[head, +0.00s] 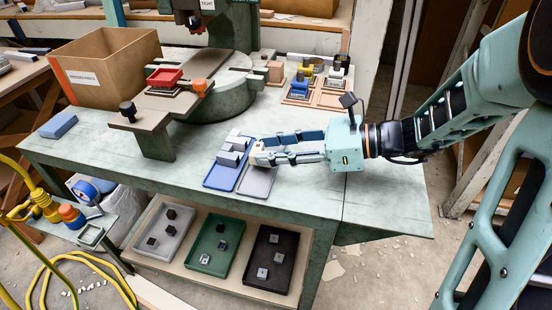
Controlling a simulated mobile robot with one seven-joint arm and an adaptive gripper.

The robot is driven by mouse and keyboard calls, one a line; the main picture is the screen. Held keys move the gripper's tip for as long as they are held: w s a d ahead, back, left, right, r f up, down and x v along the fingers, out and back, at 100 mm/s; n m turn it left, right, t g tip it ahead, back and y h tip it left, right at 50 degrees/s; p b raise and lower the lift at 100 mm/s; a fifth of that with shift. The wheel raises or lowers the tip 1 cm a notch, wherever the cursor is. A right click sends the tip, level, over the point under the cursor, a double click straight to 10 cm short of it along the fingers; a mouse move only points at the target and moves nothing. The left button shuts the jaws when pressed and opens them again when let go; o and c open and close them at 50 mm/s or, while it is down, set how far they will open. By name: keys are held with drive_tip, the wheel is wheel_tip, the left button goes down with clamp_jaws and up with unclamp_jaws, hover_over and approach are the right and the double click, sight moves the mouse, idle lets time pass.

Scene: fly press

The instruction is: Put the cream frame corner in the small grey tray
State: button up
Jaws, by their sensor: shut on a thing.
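My gripper (266,153) reaches in from the right over the bench. Its fingers are shut on the cream frame corner (258,159), a small pale block at the fingertips, partly hidden by them. The small grey tray (257,184) lies flat on the bench below the fingertips, near the bench's front edge. The cream corner is over the tray's far end; I cannot tell whether it touches the tray.
A blue tray (220,180) with several grey blocks stands just left of the grey tray. The green press (228,100) and a cardboard box (108,75) stand behind. Fixtures with coloured parts (302,84) stand at the back right. The bench's front right is clear.

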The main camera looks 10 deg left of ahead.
wheel_tip(320, 180, down, 2)
drive_tip(key=shift+s+b, duration=0.1)
drive_tip(key=shift+b, duration=0.45)
drive_tip(key=shift+r, duration=0.1)
drive_tip(key=o, duration=1.2)
